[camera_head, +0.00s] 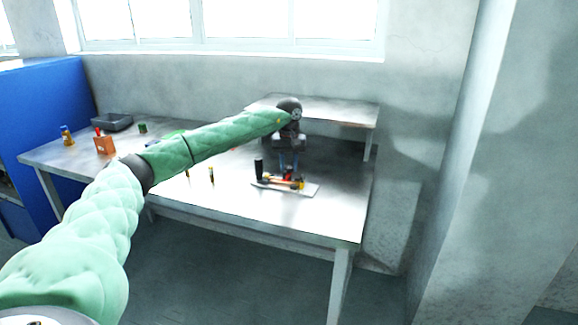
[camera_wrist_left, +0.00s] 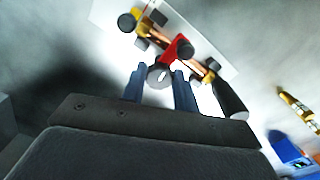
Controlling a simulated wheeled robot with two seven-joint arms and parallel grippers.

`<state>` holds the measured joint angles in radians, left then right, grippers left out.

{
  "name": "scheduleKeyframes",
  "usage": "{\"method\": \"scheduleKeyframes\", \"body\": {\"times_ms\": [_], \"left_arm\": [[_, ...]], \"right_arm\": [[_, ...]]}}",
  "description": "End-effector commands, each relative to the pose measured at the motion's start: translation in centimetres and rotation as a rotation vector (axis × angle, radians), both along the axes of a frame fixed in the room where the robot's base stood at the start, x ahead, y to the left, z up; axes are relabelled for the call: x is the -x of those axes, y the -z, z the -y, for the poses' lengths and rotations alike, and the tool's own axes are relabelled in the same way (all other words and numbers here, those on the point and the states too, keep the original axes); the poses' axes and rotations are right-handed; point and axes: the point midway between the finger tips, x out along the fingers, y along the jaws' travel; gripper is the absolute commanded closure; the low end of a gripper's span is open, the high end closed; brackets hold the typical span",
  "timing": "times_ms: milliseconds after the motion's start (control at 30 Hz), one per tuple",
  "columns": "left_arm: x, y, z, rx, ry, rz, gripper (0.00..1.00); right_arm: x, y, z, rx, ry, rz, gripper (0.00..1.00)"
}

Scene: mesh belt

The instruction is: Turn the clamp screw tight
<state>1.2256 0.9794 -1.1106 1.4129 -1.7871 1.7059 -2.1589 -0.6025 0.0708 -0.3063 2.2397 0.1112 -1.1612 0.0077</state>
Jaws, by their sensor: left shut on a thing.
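My left gripper (camera_head: 288,172) reaches down over a small pale board (camera_head: 310,190) near the table's front right. In the left wrist view its two blue fingers (camera_wrist_left: 160,82) stand on either side of a round grey screw head (camera_wrist_left: 159,76) with a light slot, and are shut on it. The screw head sits beside a red clamp part (camera_wrist_left: 179,50). The clamp is on a copper-coloured bar (camera_wrist_left: 157,36) with yellow and black end pieces, along the board. The fingertips' contact is partly hidden in the head view. My right gripper is not in view.
A black upright handle (camera_head: 259,168) stands at the board's left end. The metal table (camera_head: 235,203) has a raised shelf (camera_head: 335,110) behind. An orange box (camera_head: 104,145), a grey tray (camera_head: 112,122) and small bottles stand at the left.

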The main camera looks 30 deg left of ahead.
Motion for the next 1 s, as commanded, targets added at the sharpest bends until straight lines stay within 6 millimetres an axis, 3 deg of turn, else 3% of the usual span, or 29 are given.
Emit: {"method": "scheduleKeyframes", "body": {"times_ms": [467, 500, 567, 867, 1000], "left_arm": [[0.0, -0.04, -0.02, 0.0, 0.012, 0.0, 0.93], [0.0, -0.03, -0.02, 0.0, 0.012, 0.0, 0.63], [0.0, -0.03, -0.02, 0.0, 0.012, 0.0, 0.51], [0.0, -0.08, -0.01, 0.0, 0.012, 0.0, 0.48], [-0.06, -1.02, 0.0, 0.001, 0.012, 0.003, 0.48]], "right_arm": [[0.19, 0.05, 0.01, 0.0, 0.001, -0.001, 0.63], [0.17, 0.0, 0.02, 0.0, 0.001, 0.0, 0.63], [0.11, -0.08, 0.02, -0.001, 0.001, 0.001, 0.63], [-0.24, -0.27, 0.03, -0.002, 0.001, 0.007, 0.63], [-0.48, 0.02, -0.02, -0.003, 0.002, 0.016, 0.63]]}}
